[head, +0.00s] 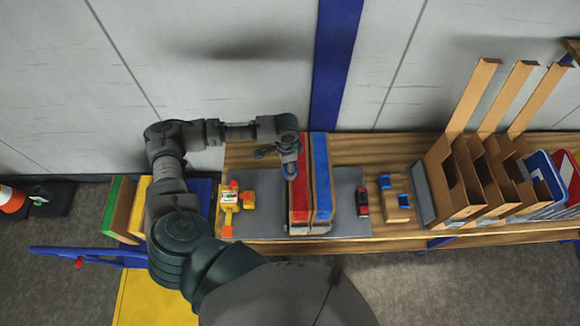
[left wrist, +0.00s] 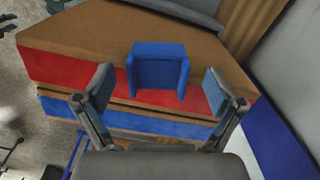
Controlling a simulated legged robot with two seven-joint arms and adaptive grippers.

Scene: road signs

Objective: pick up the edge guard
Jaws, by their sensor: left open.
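The edge guard (left wrist: 160,70) is a blue, U-shaped piece. In the left wrist view it sits on the brown cardboard box with a red stripe (left wrist: 60,68), near that box's striped edge. My left gripper (left wrist: 160,86) is open, with one finger to either side of the guard and clear of it. In the head view my left gripper (head: 288,160) is above the red-striped box (head: 300,200), and most of the guard is hidden by the gripper there. My right gripper is not in view.
A blue-striped box (head: 321,175) stands beside the red-striped one on a grey mat (head: 345,205). A yellow tool (head: 229,200) lies left, and a small red and black item (head: 362,202) right. Brown dividers (head: 455,185) stand further right. A wall (head: 250,70) is behind.

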